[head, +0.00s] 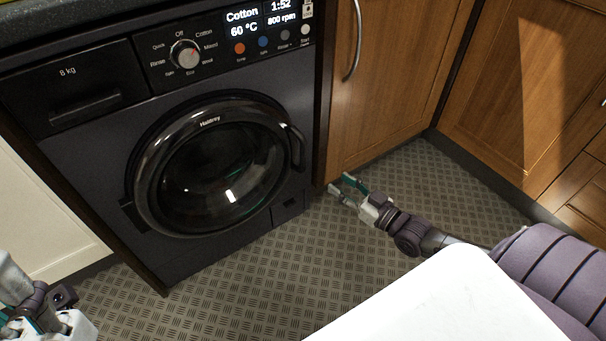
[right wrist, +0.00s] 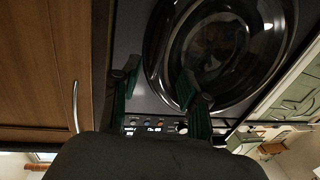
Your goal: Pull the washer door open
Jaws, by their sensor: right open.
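The washer (head: 105,165) is dark, with its round glass door (head: 215,165) shut in its front. A curved black handle (head: 296,147) sits on the right side of the door rim. My right gripper (head: 342,186) is open and empty, to the right of and lower than the handle in the head view, apart from it. In the right wrist view, which is upside down, the open fingers (right wrist: 158,78) show in front of the washer beside the round door (right wrist: 225,50). My left gripper (head: 35,312) is partly cut off at the lower left; its fingers cannot be made out.
A wooden cabinet (head: 390,75) with a metal handle (head: 354,40) stands right of the washer. More wooden cabinets (head: 540,90) form the corner. A white cabinet (head: 40,215) is on the left. The patterned floor (head: 270,265) in front of the washer is clear.

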